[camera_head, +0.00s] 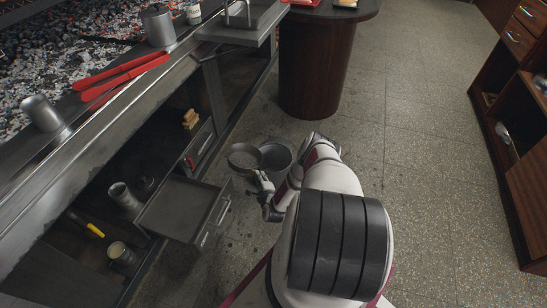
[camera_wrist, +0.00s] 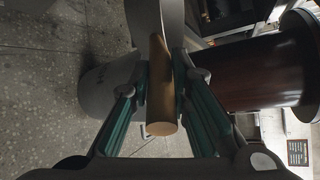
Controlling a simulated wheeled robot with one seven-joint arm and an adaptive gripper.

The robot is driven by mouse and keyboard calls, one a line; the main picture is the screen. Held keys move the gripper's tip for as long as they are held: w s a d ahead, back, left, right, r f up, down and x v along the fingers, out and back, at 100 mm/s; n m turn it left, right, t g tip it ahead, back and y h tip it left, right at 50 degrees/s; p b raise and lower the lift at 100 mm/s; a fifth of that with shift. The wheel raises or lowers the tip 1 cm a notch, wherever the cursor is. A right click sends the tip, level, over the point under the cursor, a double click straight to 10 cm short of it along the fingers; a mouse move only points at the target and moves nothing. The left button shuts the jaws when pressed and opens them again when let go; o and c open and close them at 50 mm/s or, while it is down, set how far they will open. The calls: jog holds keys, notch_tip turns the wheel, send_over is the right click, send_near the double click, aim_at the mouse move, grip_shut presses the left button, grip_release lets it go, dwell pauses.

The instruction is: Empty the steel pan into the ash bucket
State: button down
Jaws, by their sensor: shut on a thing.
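The steel pan (camera_head: 233,148) is held out over the floor and has grey ash-like stuff inside. It looks about level, with its rim close beside or overlapping the left edge of the ash bucket (camera_head: 290,155) in the head view. The grey bucket stands on the floor and also shows at the left in the wrist view (camera_wrist: 98,92). My gripper (camera_head: 263,184) is shut on the pan's wooden handle (camera_wrist: 160,95), which lies between the two green-padded fingers in the wrist view (camera_wrist: 161,88). The bucket's inside is partly hidden by the pan and arm.
An open metal drawer (camera_head: 178,208) juts out left of my arm. The grill (camera_head: 60,60) with embers and red tongs (camera_head: 120,75) runs along the left. A dark round table base (camera_head: 312,70) stands beyond the bucket. The floor (camera_head: 420,170) to the right is clear.

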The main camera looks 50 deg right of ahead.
jog(key=shift+s+d+r+m+y, duration=0.2)
jog(key=shift+d+m+y, duration=0.15)
jog(key=shift+d, duration=0.2)
jog(key=s+d+m+y+b, duration=0.2)
jog(key=d+m+b, duration=0.2)
jog(key=d+b, duration=0.1)
jog(key=shift+s+d+f+t+y+b, duration=0.15)
jog(key=shift+d+f+t+y+b, duration=0.1)
jog(key=shift+d+t+y+b, duration=0.2)
jog(key=shift+s+d+f+m+b, duration=0.15)
jog(key=shift+f+m+b, duration=0.1)
jog(key=shift+b, duration=0.45)
